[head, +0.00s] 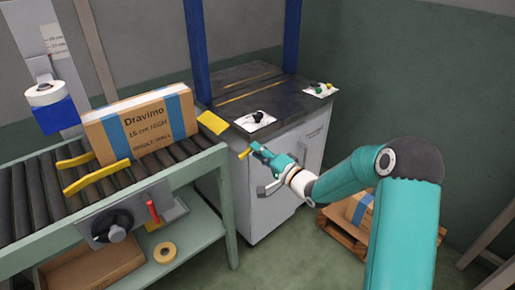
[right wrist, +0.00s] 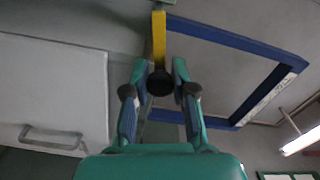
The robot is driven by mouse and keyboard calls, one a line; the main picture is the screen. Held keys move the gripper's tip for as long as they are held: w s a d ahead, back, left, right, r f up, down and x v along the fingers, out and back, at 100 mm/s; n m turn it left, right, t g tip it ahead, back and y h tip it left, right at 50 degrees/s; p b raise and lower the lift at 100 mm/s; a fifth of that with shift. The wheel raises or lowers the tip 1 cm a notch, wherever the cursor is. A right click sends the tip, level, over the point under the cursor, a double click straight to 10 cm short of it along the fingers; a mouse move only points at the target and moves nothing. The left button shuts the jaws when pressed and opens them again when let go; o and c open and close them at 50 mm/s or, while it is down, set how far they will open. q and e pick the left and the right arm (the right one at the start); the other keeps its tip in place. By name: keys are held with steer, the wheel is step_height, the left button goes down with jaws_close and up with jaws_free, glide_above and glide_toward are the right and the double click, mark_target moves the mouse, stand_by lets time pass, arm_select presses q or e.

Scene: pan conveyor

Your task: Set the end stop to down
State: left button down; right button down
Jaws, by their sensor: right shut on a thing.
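A yellow plate (head: 213,122) stands at the right end of the roller conveyor (head: 35,190), beside the carton (head: 142,124). It looks raised and tilted above the rollers. A yellow lever (head: 244,154) shows at the tip of my right gripper (head: 257,152), right of the conveyor end. In the right wrist view the yellow lever (right wrist: 159,38) ends in a black knob (right wrist: 160,83). The fingers of my right gripper (right wrist: 159,88) are shut on this knob. The link between lever and plate is not clear. My left gripper is out of view.
A grey cabinet (head: 270,180) with a dark top stands behind my right gripper. Yellow guide bars (head: 95,180) flank the carton. A panel with a black dial (head: 110,225) and red lever (head: 153,208) hangs on the conveyor's front. A pallet (head: 340,232) with a carton lies right.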

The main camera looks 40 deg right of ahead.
steer(key=shift+d+f+m, duration=0.15)
steer(key=shift+f+m, duration=0.3)
steer(key=shift+m, duration=0.75)
steer(key=shift+f, duration=0.1)
steer(key=c, duration=0.9)
jaws_free()
steer(key=shift+c, duration=0.2)
steer(key=shift+s, duration=0.1)
steer(key=s, duration=1.1)
steer(key=shift+s+d, duration=0.4)
steer(key=shift+d, duration=0.05)
